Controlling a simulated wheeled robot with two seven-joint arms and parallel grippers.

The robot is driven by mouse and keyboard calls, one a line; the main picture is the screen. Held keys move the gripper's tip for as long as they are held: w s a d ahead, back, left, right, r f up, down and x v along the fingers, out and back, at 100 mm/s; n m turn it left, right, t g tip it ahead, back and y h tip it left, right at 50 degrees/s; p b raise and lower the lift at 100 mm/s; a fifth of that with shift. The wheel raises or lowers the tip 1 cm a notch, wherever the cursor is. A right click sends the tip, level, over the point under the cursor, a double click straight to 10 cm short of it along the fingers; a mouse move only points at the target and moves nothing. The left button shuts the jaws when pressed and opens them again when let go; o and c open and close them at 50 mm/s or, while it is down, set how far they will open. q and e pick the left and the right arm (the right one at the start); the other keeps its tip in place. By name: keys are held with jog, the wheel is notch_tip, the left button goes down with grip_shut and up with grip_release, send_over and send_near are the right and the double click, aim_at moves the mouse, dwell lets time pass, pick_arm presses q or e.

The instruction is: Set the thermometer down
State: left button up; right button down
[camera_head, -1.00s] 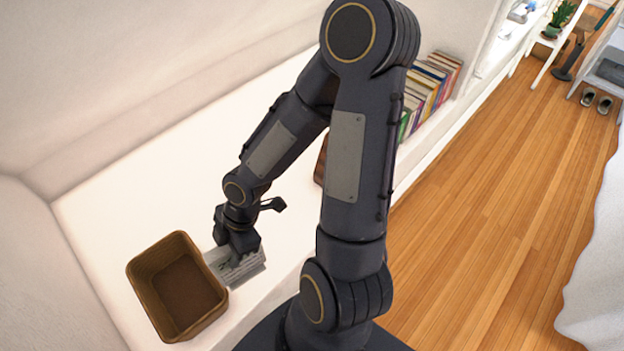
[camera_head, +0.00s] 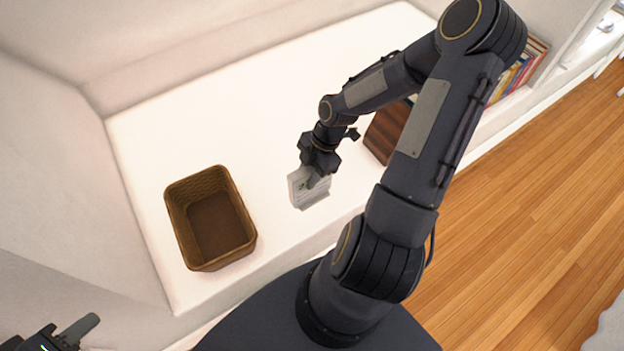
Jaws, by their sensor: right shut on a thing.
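The thermometer (camera_head: 308,190) is a small white-grey panel with a base-like lower edge, at the middle of the picture. My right gripper (camera_head: 317,178) is shut on its upper part, from above. The thermometer is over the white surface (camera_head: 270,130), to the right of the basket; I cannot tell whether its lower edge touches the surface. My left gripper (camera_head: 70,335) shows only in part at the bottom left corner, with one finger visible and nothing seen in it.
A brown woven basket (camera_head: 208,217), empty, stands on the white surface to the left. A dark wooden box-like thing (camera_head: 388,130) stands behind my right arm, with books (camera_head: 522,70) beyond. The back of the surface is clear. Wooden floor lies to the right.

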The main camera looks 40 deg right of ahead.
jog(key=shift+w+d+f, duration=0.25)
jog(key=shift+d+f, duration=0.35)
jog(key=shift+f, duration=0.2)
jog(key=shift+w+d+f+b, duration=0.15)
jog(key=shift+f+b, duration=0.4)
jog(key=shift+f, duration=1.1)
jog(key=shift+f, duration=0.15)
jog(key=c, duration=1.1)
grip_release()
